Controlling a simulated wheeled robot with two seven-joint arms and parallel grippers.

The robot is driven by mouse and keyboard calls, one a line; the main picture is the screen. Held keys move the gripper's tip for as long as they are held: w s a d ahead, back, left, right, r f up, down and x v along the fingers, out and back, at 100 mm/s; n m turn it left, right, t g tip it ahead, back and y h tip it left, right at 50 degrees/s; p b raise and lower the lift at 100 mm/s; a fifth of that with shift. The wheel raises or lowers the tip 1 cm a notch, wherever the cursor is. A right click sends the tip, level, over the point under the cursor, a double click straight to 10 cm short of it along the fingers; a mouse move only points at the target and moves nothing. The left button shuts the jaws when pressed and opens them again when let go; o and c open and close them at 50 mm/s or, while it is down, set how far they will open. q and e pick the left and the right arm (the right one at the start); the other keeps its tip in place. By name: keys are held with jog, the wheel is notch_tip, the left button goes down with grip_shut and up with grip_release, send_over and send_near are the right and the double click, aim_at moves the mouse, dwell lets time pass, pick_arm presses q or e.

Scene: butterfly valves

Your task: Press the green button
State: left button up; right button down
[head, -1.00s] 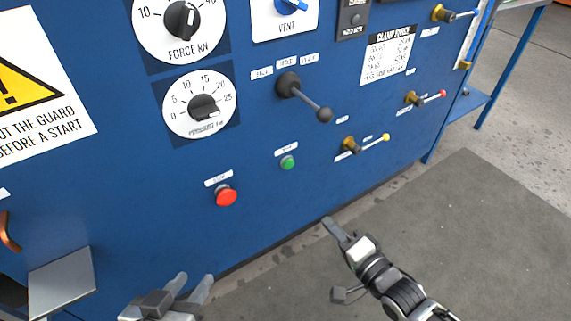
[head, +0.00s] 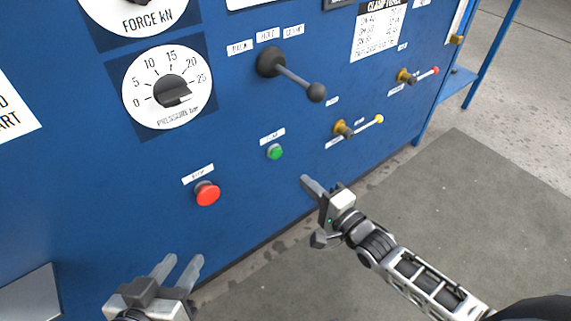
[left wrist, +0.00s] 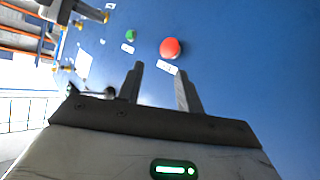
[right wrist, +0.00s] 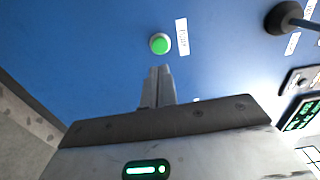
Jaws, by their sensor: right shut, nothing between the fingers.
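The green button (head: 275,152) is a small round button on the blue panel, under a white label. It also shows in the right wrist view (right wrist: 160,43), just beyond the fingertips, and small in the left wrist view (left wrist: 131,36). My right gripper (head: 306,180) is shut and empty, below and to the right of the button in the head view, apart from it; its fingers show together in the right wrist view (right wrist: 158,70). My left gripper (head: 184,262) is open and empty, below the red button (head: 207,194). It also shows in the left wrist view (left wrist: 160,68).
A black lever (head: 294,77) with a ball knob sticks out above the green button. Brass valves with yellow (head: 343,129) and red (head: 405,76) tipped handles stand to its right. A pressure dial (head: 170,90) is up left. A grey box (head: 30,297) juts out at lower left.

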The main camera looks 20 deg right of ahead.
aim_at(277, 155)
jog(key=b+x, duration=0.2)
jog(key=x, duration=0.6)
jog(key=shift+w+a+f, duration=0.1)
jog(key=shift+w+f, duration=0.05)
jog(key=shift+w, duration=0.15)
jog(key=shift+w+a+b, duration=0.1)
jog(key=shift+w+b, duration=0.1)
jog(key=shift+b, duration=0.1)
pick_arm(q)
jog(key=shift+d+r+t+h, duration=0.25)
jog(key=shift+r+t+h, duration=0.1)
jog(key=shift+r, duration=0.15)
jog(key=shift+d+r+t+h, duration=0.2)
jog(key=shift+r+t+h, duration=0.15)
jog(key=shift+r, duration=0.1)
